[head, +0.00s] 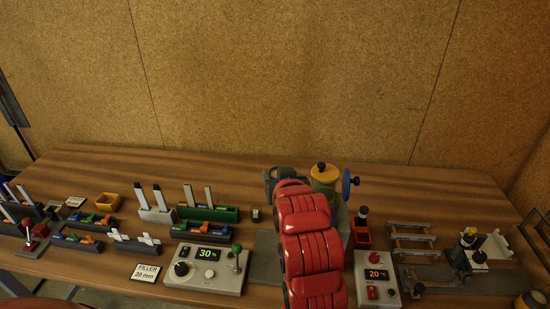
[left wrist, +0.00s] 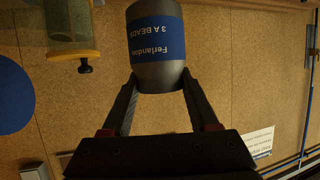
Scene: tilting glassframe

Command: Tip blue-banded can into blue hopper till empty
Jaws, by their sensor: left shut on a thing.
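The blue-banded can (left wrist: 157,45) is grey with a lettered blue band. It is between the fingers of my left gripper (left wrist: 158,85), which is shut on it. The lettering and the wall notice both appear upside down in the left wrist view, and the can looks close to upright. In the head view my red left arm hides most of the gripper and can. A yellow-rimmed vessel (head: 325,174) with a blue disc (head: 347,183) stands at the back, just right of the arm. The disc (left wrist: 14,95) also shows in the left wrist view, beside the can. The can's contents are hidden.
Racks and a yellow bin (head: 108,202) fill the bench's left side. Metal fixtures (head: 413,240) stand right. The cork wall is behind.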

